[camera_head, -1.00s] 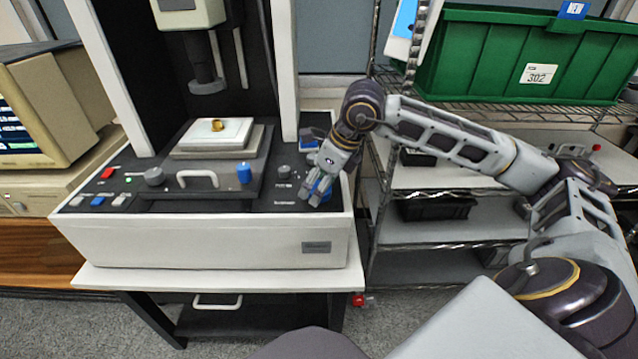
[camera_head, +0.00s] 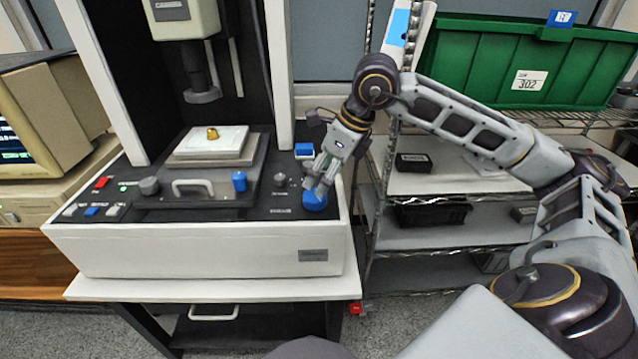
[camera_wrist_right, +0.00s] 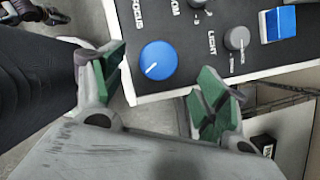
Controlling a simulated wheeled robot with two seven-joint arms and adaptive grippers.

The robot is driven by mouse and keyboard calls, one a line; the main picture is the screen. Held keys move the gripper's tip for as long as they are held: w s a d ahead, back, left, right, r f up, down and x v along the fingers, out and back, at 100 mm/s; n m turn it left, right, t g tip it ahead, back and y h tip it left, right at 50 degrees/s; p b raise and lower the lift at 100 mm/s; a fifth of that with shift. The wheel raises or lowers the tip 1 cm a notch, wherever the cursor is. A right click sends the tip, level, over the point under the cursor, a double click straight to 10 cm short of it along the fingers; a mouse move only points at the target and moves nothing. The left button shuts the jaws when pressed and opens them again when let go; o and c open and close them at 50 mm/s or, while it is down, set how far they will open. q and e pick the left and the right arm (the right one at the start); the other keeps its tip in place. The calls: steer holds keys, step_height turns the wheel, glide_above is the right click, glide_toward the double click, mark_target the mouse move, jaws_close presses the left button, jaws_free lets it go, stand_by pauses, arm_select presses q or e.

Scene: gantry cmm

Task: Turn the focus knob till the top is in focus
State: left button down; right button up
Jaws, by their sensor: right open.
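The focus knob is a round blue knob (camera_head: 314,201) at the front right corner of the machine's black panel. In the right wrist view the blue knob (camera_wrist_right: 158,61) has a white pointer line toward the lower left, with the word FOCUS beside it. My right gripper (camera_head: 318,183) is just above the knob. In the wrist view its green-padded fingers (camera_wrist_right: 160,72) are open, one on each side of the knob, with visible gaps. A small gold part (camera_head: 212,133) sits on the white stage block (camera_head: 230,139) under the lens (camera_head: 202,93). My left gripper is not in view.
A grey LIGHT knob (camera_wrist_right: 237,38) and a blue switch (camera_wrist_right: 278,22) are near the focus knob. A blue upright knob (camera_head: 239,181) and a white handle (camera_head: 193,186) are farther left. A wire shelf with a green bin (camera_head: 470,62) stands to the right. A monitor (camera_head: 40,115) is at the left.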

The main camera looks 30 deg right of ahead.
steer(key=shift+v, duration=2.7)
